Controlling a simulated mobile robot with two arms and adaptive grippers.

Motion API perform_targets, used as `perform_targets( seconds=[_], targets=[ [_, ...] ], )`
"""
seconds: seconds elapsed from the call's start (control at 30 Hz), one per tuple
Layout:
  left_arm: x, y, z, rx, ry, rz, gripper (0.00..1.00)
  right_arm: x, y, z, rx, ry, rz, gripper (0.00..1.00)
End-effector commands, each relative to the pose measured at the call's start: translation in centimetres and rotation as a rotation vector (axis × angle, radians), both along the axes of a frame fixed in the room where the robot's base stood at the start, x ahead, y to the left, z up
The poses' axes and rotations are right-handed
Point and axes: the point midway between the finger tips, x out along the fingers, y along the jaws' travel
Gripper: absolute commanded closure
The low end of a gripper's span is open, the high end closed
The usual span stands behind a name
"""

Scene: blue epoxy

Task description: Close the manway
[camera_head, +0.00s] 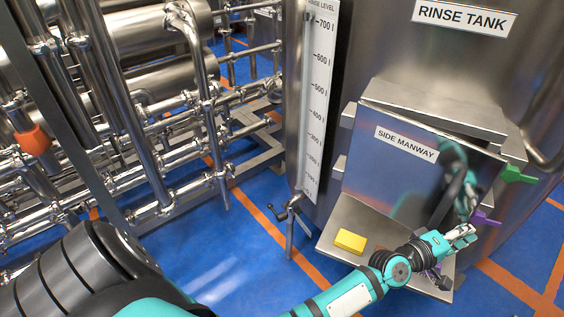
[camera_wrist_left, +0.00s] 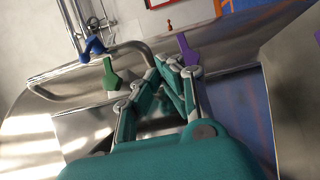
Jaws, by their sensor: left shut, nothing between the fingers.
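The side manway door (camera_head: 385,175) is a shiny metal panel labelled SIDE MANWAY on the rinse tank (camera_head: 410,60). It appears ajar, with a gap showing along its top and right side. A green handle (camera_head: 517,174) and a purple handle (camera_head: 487,218) stick out at its right; the wrist view shows the green handle (camera_wrist_left: 110,75) and purple handle (camera_wrist_left: 187,50). My left gripper (camera_head: 465,232) is shut and empty by the door's lower right edge, just below the purple handle. It also shows in the wrist view (camera_wrist_left: 172,68). My right gripper is out of view.
A metal shelf (camera_head: 335,250) below the door holds a yellow block (camera_head: 350,241). A blue handle (camera_wrist_left: 93,46) shows in the wrist view. Dense pipework (camera_head: 150,130) fills the left. The blue floor (camera_head: 220,250) between is clear.

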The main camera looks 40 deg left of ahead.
Motion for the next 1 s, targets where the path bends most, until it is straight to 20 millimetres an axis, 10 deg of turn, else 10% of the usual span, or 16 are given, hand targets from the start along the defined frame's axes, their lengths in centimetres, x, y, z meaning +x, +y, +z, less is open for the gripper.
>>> perform_targets(
  seconds=[0.77, 1.0],
  targets=[
    [0.0, 0.1, 0.0, 0.000, 0.000, 0.000, 1.00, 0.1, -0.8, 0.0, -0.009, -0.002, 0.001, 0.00],
    [-2.7, 1.6, -0.1, 0.000, 0.001, 0.002, 1.00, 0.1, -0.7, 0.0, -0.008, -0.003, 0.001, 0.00]
  ],
)
